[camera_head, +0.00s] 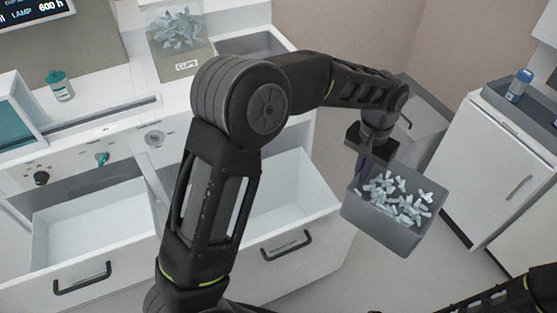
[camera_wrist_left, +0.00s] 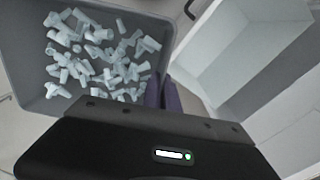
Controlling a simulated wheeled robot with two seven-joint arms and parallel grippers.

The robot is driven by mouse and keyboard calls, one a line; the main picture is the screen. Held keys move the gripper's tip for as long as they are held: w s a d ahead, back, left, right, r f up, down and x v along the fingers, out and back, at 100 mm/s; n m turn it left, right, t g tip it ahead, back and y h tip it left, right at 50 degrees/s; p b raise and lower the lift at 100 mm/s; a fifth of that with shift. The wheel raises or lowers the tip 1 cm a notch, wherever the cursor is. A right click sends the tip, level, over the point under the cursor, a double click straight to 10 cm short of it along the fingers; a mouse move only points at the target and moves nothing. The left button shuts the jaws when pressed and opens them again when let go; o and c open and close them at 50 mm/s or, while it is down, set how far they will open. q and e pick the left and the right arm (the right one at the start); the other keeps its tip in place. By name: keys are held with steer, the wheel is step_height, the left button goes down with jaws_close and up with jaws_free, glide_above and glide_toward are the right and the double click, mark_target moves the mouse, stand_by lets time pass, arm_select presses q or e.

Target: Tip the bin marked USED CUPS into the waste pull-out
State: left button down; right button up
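A grey open bin (camera_head: 383,224), filled with small pale-blue branched cups, hangs in the air to the right of the white cabinet. It is only slightly tilted, and its cups lie inside. My left gripper (camera_head: 363,168) is shut on the bin's left rim. In the left wrist view the dark fingers (camera_wrist_left: 163,94) pinch the wall of the bin (camera_wrist_left: 172,22). No USED CUPS marking shows on the faces in view. My right gripper is out of view.
Two white drawers (camera_head: 92,228) (camera_head: 292,195) stand open and look empty. A clear box marked CUPS (camera_head: 178,38) stands on the counter. A white cabinet (camera_head: 500,165) stands at the right with a grey tray on top. Floor shows below the bin.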

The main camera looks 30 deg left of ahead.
arm_select(q)
steer(key=w+a+f+m, duration=0.25)
steer(key=a+m, duration=0.25)
steer(key=a, duration=0.3)
steer(key=w+a+f+m+b, duration=0.1)
steer(key=a+f+m, duration=0.2)
steer(key=a+m, duration=0.35)
steer(key=w+a+f+m, duration=0.1)
steer(key=a+f+m, duration=0.15)
steer(key=a, duration=0.65)
steer(key=a+f+m+b, duration=0.2)
steer(key=a+f, duration=0.1)
steer(key=f, duration=0.4)
steer(key=shift+s+f+m, duration=0.15)
steer(key=shift+f+m, duration=0.05)
steer(key=shift+m, duration=0.2)
steer(key=shift+b, duration=0.35)
steer(key=t+b, duration=0.2)
steer(key=b, duration=0.1)
steer(key=t+b, duration=0.2)
steer(key=b, duration=0.2)
steer(key=t+b, duration=0.1)
steer(key=b, duration=0.2)
steer(key=shift+s+r+t+h, duration=0.3)
steer(key=shift+r+t, duration=0.1)
steer(key=shift+b, duration=0.35)
